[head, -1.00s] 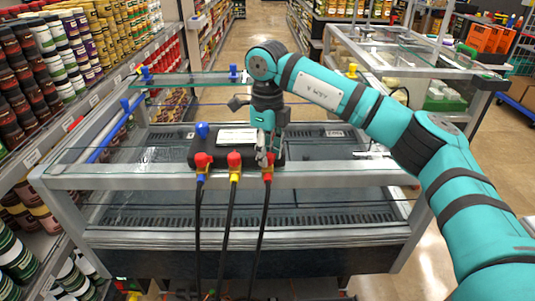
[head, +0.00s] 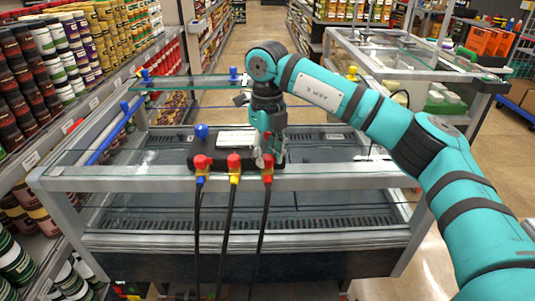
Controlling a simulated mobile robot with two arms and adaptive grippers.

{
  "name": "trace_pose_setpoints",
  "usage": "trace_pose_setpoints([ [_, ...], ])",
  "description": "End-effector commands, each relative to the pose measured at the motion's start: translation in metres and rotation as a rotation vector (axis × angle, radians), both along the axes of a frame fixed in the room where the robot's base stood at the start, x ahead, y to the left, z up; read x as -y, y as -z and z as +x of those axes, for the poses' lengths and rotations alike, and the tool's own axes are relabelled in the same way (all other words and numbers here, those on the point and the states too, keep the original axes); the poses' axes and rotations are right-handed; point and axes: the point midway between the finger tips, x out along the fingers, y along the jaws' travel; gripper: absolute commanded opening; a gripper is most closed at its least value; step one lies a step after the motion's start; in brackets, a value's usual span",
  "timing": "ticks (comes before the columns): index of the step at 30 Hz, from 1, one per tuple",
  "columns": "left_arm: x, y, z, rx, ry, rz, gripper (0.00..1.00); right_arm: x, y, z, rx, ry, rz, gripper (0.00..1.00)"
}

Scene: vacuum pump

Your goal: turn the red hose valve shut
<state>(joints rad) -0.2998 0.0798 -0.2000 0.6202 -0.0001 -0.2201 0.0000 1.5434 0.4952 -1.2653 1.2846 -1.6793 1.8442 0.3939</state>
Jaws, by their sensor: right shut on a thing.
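Three red valve handles stand in a row on a dark manifold (head: 220,165) at the front of the glass-topped case. The right one (head: 267,163) sits over a hose with a red collar (head: 267,180). My right gripper (head: 264,158) reaches down from above and is shut on this right valve handle. The fingers partly cover the handle, so its exact angle is hard to tell. The middle valve (head: 234,161) has a yellow collar and the left valve (head: 202,162) a blue one. My left gripper is not in view.
A blue knob (head: 201,131) stands on the manifold behind the left valve. Black hoses (head: 230,230) hang down the case front. A glass shelf (head: 190,82) with blue clips lies behind. Stocked shelves (head: 60,70) line the left side.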

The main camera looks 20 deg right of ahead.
Motion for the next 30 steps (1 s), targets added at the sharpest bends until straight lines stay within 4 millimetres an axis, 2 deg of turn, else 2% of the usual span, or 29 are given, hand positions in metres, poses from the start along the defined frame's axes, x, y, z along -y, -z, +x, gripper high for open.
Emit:
trace_pose_setpoints([
  [6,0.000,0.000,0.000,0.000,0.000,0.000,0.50,0.000,-0.002,0.001,0.006,0.001,0.002,0.00],
  [7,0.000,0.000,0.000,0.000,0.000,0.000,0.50,0.000,-0.002,0.001,0.005,0.001,0.002,0.31],
  [12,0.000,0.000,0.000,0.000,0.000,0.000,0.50,0.000,-0.001,0.001,0.003,0.000,0.001,0.50],
  [19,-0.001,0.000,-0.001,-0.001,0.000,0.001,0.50,0.000,-0.001,0.000,0.002,0.000,0.001,0.50],
  [23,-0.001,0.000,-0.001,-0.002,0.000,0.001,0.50,0.000,-0.009,0.001,0.003,0.000,0.001,0.50],
  [30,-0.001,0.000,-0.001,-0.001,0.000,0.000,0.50,0.000,-0.055,0.001,0.006,0.001,0.001,0.50],
])
